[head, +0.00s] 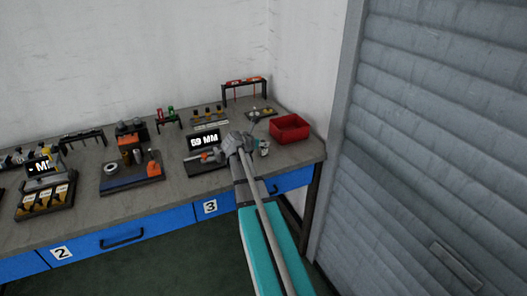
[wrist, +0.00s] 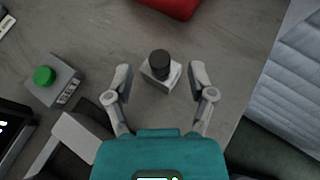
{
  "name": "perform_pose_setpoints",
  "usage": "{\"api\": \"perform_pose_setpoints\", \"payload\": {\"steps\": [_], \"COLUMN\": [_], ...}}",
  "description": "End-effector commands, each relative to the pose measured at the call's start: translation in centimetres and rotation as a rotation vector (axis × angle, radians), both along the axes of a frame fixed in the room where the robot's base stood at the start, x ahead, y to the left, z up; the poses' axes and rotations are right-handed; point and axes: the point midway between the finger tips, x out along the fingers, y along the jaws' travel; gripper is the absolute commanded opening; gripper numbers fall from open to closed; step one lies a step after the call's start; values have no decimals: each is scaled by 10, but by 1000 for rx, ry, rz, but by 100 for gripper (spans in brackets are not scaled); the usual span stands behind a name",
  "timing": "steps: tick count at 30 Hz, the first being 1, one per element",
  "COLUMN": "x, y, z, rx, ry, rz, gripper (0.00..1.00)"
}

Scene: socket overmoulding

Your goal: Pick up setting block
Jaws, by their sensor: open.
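In the wrist view a small pale block with a black round knob on top, which looks like the setting block (wrist: 157,78), stands on the grey worktop. My gripper (wrist: 161,84) is open, with one finger to the left and one to the right of the block. Neither finger appears to touch it. In the head view my gripper (head: 262,149) is over the right end of the bench, in front of the red bin. I cannot make out the block clearly there.
The red bin (head: 291,129) stands just beyond the block. A grey box with a green button (wrist: 44,75) is to the left in the wrist view. A display reading 59 MM (head: 204,141) stands left of my arm. The bench edge is close on the right.

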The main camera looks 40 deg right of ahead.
Motion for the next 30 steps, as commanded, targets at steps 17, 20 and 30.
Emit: {"api": "perform_pose_setpoints", "payload": {"steps": [17, 20, 30], "x": [8, 8, 8], "y": [-24, -24, -24], "z": [-13, -13, -13], "rx": [0, 0, 0], "ry": [1, 0, 0], "rz": [0, 0, 0], "gripper": [71, 71, 45]}}
